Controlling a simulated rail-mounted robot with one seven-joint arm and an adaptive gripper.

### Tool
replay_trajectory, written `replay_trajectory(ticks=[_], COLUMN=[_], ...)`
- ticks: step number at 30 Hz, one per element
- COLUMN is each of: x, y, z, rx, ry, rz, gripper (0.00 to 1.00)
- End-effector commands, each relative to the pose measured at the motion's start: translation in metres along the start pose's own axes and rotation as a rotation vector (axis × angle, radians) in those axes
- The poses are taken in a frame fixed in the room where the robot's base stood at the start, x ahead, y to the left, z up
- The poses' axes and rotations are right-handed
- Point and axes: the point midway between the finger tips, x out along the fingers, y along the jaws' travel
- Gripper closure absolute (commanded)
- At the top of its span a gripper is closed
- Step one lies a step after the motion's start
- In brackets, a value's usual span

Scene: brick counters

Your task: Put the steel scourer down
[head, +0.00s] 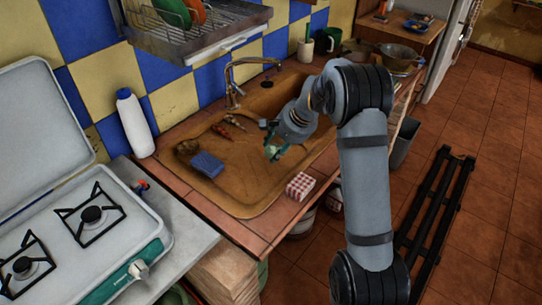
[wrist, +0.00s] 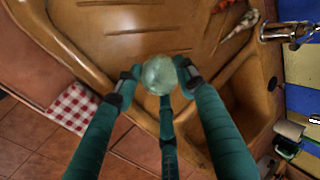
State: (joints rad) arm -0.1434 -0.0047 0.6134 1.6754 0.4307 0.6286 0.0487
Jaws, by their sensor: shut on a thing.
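My gripper (wrist: 158,78) has its dark green fingers shut around a small, round, pale grey-green thing, which looks like the steel scourer (wrist: 158,73). In the head view my gripper (head: 272,150) hangs over the brown sink unit (head: 240,195), near the edge between its drainboard and basin. The scourer is too small there to make out clearly. In the wrist view the sink's brown surface (wrist: 130,15) lies beyond the held thing. I cannot tell how high it is above that surface.
A blue sponge (head: 207,164) and a round brownish thing (head: 187,147) lie on the drainboard's left part. Reddish small things (head: 228,127) lie behind. A red-and-white checked item (head: 300,186) sits on the front edge. The tap (head: 232,85) stands behind. The drainboard's front middle is clear.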

Motion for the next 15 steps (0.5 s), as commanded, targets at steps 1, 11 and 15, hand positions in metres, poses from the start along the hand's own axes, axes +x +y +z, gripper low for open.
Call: replay_trajectory(ticks=[1, 11, 15], x=[0.006, 0.037, 0.052], y=[-0.005, -0.002, 0.006], z=[0.002, 0.009, 0.010], rx=[-0.002, 0.002, 0.001], ry=[-0.001, -0.002, 0.000], rz=[0.001, 0.002, 0.001], gripper=[0.89, 0.89, 0.89])
